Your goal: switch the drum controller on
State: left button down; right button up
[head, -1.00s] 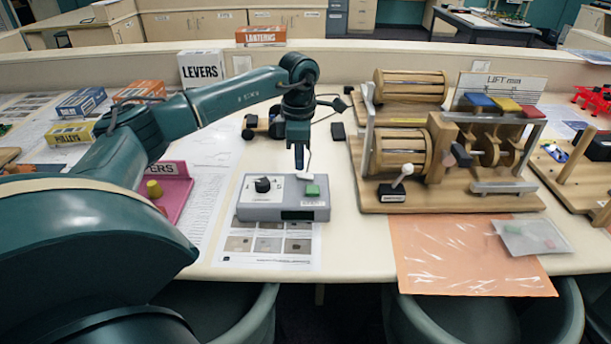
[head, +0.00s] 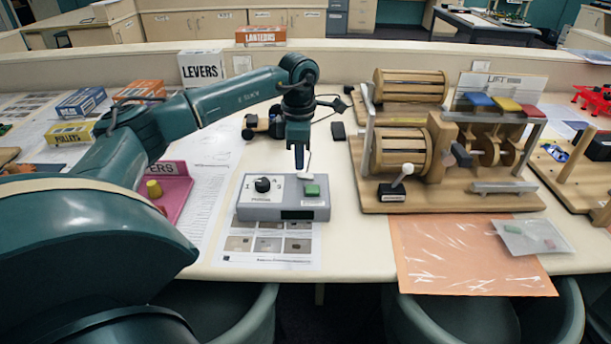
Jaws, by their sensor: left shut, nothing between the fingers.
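The drum controller (head: 250,213) is a grey box with a pale top at the table's middle, lying partly over a printed sheet. It has a black knob (head: 262,185) on its left and a green button (head: 312,190) on its right. My left gripper (head: 302,174) points down over the right part of the box, just behind the green button. It is shut and empty. I cannot tell whether its tips touch the button or the white part beside it. My right gripper is not in view.
A wooden drum machine (head: 372,200) with a white-knobbed lever (head: 403,172) stands to the right. An orange sheet (head: 460,265) and clear bag (head: 530,238) lie in front. A pink tray (head: 178,195) is left, a LEVERS box (head: 202,68) behind.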

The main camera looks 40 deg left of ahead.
aim_at(300, 174)
pick_arm(q)
jog(key=shift+f+b, duration=0.55)
jog(key=shift+f, duration=0.5)
jog(key=shift+r, duration=0.15)
dwell(0.3)
notch_tip(300, 174, up, 7)
jog(key=p, duration=0.6)
dwell(0.6)
